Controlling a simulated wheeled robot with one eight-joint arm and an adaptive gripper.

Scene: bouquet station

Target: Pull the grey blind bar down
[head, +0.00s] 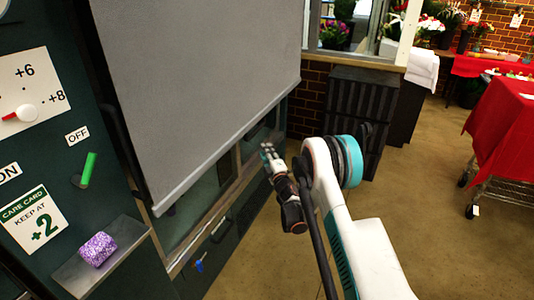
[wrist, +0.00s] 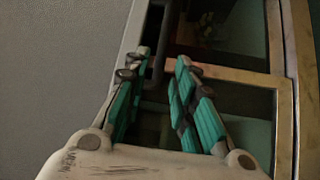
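The grey blind (head: 200,75) hangs over the front of a dark cabinet. Its pale grey bar (head: 215,156) runs along the lower edge, slanting across the head view. In the wrist view the bar (wrist: 127,48) is a pale strip beside my gripper's left finger. My gripper (head: 267,151) is close to the right part of the bar. In the wrist view my gripper (wrist: 162,58) has its teal fingers apart, with a dark gap and no bar between them. The left finger overlaps the bar in the picture; whether they touch I cannot tell.
Below the blind is a framed glass front (wrist: 245,120). At left are a green lever (head: 88,169), a dial (head: 27,112) and a small shelf (head: 120,262) with a purple block (head: 97,249). Open floor lies right, before a red-draped cart (head: 505,125).

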